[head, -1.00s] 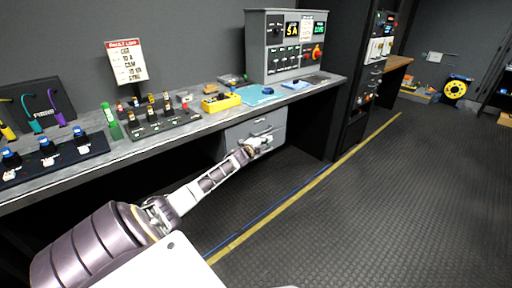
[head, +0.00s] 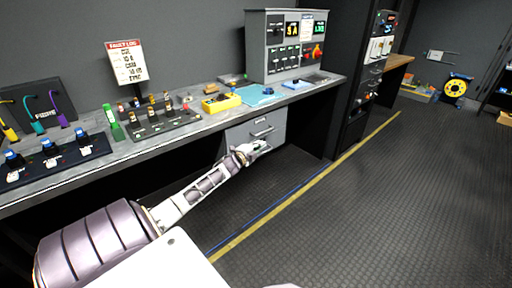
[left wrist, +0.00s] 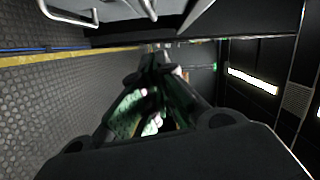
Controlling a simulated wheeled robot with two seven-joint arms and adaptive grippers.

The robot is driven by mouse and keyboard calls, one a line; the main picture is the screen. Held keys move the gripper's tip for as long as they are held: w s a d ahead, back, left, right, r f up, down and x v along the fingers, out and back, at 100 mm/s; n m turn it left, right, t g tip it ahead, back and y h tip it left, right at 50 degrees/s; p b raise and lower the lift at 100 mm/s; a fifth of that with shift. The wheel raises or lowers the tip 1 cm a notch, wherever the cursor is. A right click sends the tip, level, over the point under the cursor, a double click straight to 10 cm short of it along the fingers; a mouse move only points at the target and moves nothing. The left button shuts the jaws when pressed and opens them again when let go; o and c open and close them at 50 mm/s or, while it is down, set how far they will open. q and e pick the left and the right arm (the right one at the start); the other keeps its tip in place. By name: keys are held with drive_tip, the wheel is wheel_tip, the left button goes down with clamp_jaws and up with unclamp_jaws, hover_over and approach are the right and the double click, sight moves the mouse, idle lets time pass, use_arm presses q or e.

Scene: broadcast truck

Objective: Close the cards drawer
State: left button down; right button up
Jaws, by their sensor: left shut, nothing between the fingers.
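The grey drawer unit (head: 275,121) sits under the workbench, and bar handles show on its front. I cannot read a label that marks the cards drawer, nor tell surely how far any drawer stands out. My left gripper (head: 264,148) is just in front of the lower part of the unit, shut and empty. In the left wrist view its dark fingers (left wrist: 154,62) come together, with metal handles (left wrist: 72,14) at the top edge, apart from the fingers. My arm and gripper hide part of the drawer fronts. My right gripper is not in view.
The workbench (head: 180,132) above carries switch panels, a yellow tray (head: 221,102) and a blue mat (head: 262,95). A dark equipment rack (head: 352,118) stands right of the drawers. The floor (head: 370,200) to the right is clear, with a yellow stripe.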

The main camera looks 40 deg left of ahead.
use_arm(q)
drive_tip(key=shift+s+d+p, duration=0.2)
drive_tip(key=shift+s+p, duration=0.1)
drive_tip(key=shift+s, duration=0.85)
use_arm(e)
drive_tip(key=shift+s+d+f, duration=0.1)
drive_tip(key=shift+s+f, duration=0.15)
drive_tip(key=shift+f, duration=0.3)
use_arm(q)
drive_tip(key=shift+d, duration=0.1)
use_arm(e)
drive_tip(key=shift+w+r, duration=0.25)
